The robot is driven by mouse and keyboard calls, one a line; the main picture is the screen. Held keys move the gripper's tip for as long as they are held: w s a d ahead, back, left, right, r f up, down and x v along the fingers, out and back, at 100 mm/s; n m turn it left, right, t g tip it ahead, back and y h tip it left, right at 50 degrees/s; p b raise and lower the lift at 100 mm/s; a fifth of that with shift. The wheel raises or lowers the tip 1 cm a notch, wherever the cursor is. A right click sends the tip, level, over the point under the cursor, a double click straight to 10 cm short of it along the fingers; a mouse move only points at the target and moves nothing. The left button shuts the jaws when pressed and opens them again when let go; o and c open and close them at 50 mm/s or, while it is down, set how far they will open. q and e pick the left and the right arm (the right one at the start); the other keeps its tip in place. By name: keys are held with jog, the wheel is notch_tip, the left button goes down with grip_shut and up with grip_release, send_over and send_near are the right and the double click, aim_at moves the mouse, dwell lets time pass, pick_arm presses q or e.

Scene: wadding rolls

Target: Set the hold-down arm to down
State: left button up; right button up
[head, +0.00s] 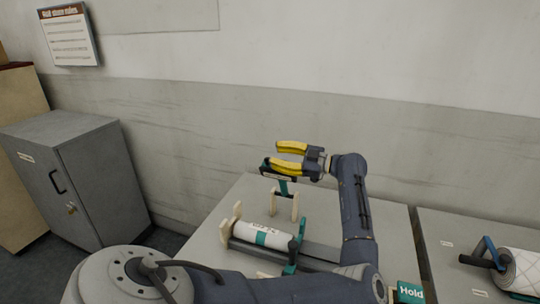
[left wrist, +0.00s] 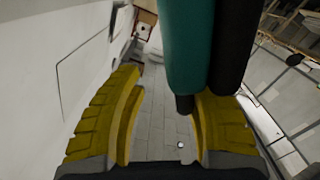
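The hold-down arm (head: 283,187) is teal with a black grip (head: 265,168), and its top end stands raised above the table behind a white roll (head: 262,234) with a teal band. My left gripper (head: 290,158) has yellow fingers set apart, right at the top of this arm. In the left wrist view a teal bar (left wrist: 186,45) and a black bar (left wrist: 232,45) come down from the top, in front of the right finger of the open gripper (left wrist: 165,120). I cannot tell whether they touch it. My right gripper is not seen.
The roll lies in a cradle with pale wooden ends (head: 225,230). My left forearm covers part of the table. A teal "Hold" sign (head: 410,292) stands at the front. A grey cabinet (head: 90,175) stands at left.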

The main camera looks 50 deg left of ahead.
pick_arm(q)
jog(key=v, duration=0.8)
jog(key=shift+w+d, duration=0.2)
jog(key=shift+d, duration=0.15)
